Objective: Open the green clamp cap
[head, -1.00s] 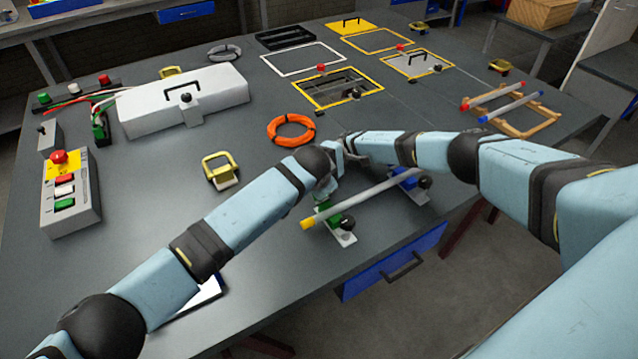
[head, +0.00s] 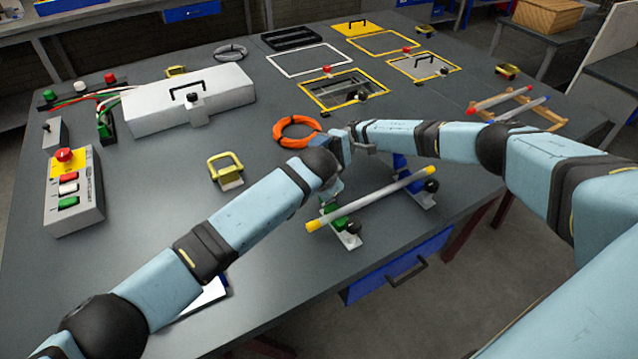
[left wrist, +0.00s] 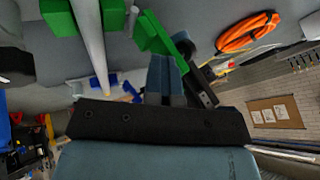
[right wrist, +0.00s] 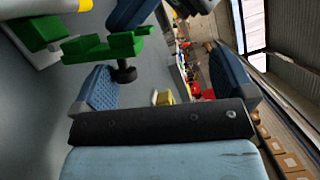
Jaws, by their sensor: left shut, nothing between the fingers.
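The green clamp (head: 342,223) sits at the table's front edge under the yellow-tipped end of a grey rod (head: 375,200). In the left wrist view a green piece, seemingly its cap (left wrist: 152,32), stands tilted beside the rod, at the tip of my left gripper (left wrist: 165,62). Its fingers are shut with nothing between; whether they touch the cap is unclear. In the right wrist view, green clamp parts (right wrist: 105,48) with a black knob show ahead of my right gripper (right wrist: 163,88), whose fingers are wide apart and empty. In the head view both grippers are close together, partly hidden by the arms.
A blue clamp (head: 402,168) stands at the rod's other end. An orange cable coil (head: 297,130) lies just behind my grippers. A yellow-handled block (head: 225,170) and a button box (head: 73,195) are to the left. Bare table lies between them.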

